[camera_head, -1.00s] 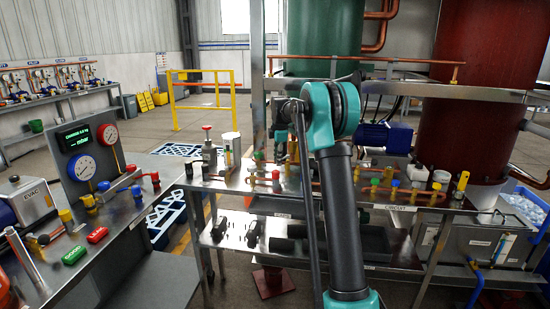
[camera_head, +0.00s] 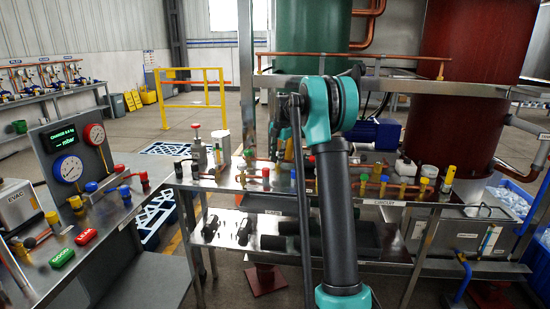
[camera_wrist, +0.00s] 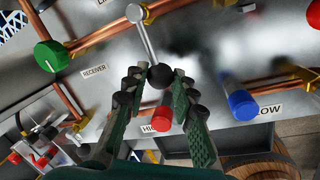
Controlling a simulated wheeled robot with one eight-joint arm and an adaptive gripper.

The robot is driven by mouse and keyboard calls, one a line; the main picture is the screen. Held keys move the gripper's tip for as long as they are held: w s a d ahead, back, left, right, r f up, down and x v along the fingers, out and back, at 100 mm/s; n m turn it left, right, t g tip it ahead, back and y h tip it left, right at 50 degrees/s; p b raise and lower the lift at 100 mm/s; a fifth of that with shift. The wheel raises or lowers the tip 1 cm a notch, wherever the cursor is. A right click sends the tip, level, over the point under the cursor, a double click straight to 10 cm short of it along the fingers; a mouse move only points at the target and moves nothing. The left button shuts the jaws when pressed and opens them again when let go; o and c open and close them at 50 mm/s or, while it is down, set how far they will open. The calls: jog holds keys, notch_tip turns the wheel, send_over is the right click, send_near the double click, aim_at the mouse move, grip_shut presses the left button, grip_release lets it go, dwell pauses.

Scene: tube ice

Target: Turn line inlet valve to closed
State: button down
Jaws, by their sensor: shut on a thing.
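My gripper (camera_wrist: 158,82) is shut on the black ball knob (camera_wrist: 161,74) at the end of a straight metal lever (camera_wrist: 147,42) in the wrist view. In the head view my arm (camera_head: 335,190) reaches over the bench and hides most of the gripper and the lever.
Near the gripper are a red knob (camera_wrist: 158,120), a blue knob (camera_wrist: 240,104) by the "LOW" label, and a green knob (camera_wrist: 52,57) by "RECEIVER". Copper pipes run between them. A gauge panel (camera_head: 50,145) stands at the left, and a green tank (camera_head: 305,35) behind the bench.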

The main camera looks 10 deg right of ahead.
dwell(0.3)
jog(key=c, duration=1.2)
grip_release()
jog(key=r, duration=0.4)
jog(key=s+d+r, duration=0.1)
jog(key=r, duration=0.6)
jog(key=shift+s+d+r, duration=0.3)
jog(key=shift+s+r, duration=0.1)
